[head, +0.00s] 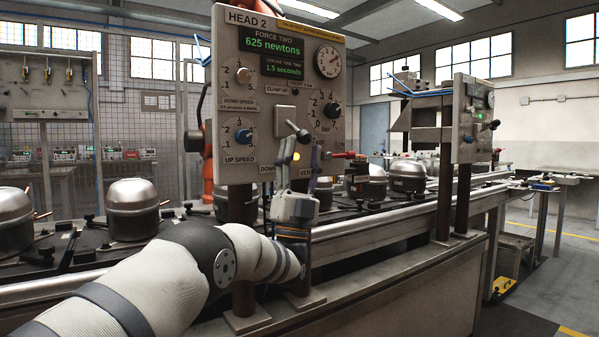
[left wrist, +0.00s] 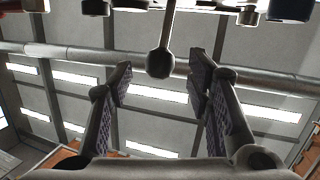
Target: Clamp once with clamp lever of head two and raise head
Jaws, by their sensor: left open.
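The HEAD 2 panel (head: 235,90) stands upright in the middle of the head view. Its clamp lever has a dark ball knob (head: 303,136) that sticks out from a pale square plate (head: 285,120), under the words "CLAMP UP". My left gripper (head: 300,153) is open just below the knob, with its fingers pointing up. In the left wrist view, the lever's knob (left wrist: 159,63) shows between the two fingertips (left wrist: 160,80), with room on both sides. My right gripper is not in view.
Panel dials (head: 243,75) and a red-handled lever (head: 343,155) are close to my left gripper. Silver-domed compressors (head: 132,208) stand on the conveyor line behind. A second panel (head: 473,115) stands at the right. A metal ledge (head: 400,270) runs below the posts.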

